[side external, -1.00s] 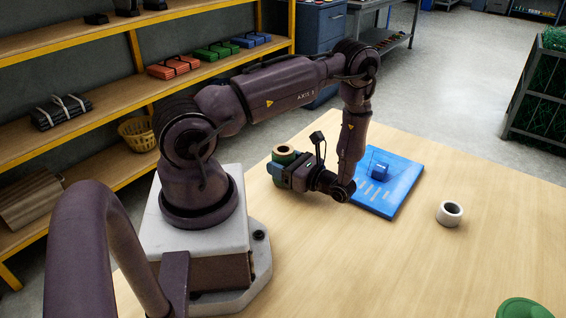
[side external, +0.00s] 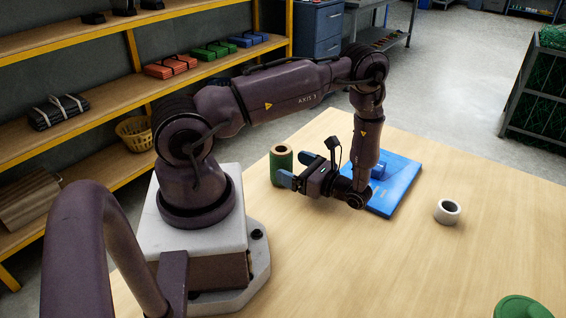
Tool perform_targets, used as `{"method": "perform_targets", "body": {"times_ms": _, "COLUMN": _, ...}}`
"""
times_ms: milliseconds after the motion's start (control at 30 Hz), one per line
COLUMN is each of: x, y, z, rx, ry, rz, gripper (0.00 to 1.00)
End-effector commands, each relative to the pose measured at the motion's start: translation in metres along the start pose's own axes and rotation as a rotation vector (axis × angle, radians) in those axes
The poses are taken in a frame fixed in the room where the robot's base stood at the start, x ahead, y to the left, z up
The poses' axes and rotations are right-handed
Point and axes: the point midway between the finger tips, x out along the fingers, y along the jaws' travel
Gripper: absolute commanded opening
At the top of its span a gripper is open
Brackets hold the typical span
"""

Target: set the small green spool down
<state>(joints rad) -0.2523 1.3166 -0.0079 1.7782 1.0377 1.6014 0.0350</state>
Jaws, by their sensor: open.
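The small green spool (side external: 281,167) stands upright on the wooden table, near its far left edge. Its top shows a tan core with a dark hole. The jaws are open and hold nothing. The near finger overlaps the lower right of the spool in the picture; I cannot tell if it touches.
A white tape roll (side external: 447,211) stands to the right. A green round object (side external: 522,307) is at the bottom right edge. The table's front middle is clear.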

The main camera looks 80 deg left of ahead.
Motion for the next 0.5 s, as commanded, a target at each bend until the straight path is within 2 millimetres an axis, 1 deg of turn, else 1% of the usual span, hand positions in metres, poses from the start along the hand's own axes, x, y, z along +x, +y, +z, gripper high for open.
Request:
{"method": "perform_targets", "body": {"times_ms": 33, "x": -0.013, "y": 0.0, "z": 0.0, "rx": -0.001, "ry": 0.001, "rz": -0.005, "gripper": 0.87}}
{"method": "perform_targets", "body": {"times_ms": 200, "x": -0.048, "y": 0.0, "z": 0.0, "rx": -0.001, "ry": 0.002, "rz": -0.003, "gripper": 0.87}}
{"method": "perform_targets", "body": {"times_ms": 333, "x": -0.065, "y": 0.0, "z": 0.0, "rx": -0.001, "ry": 0.001, "rz": -0.001, "gripper": 0.87}}
{"method": "perform_targets", "body": {"times_ms": 433, "x": -0.073, "y": 0.0, "z": 0.001, "rx": -0.001, "ry": 0.002, "rz": 0.0, "gripper": 0.87}}
{"method": "perform_targets", "body": {"times_ms": 500, "x": -0.077, "y": -0.001, "z": 0.005, "rx": -0.011, "ry": 0.018, "rz": 0.006, "gripper": 0.87}}
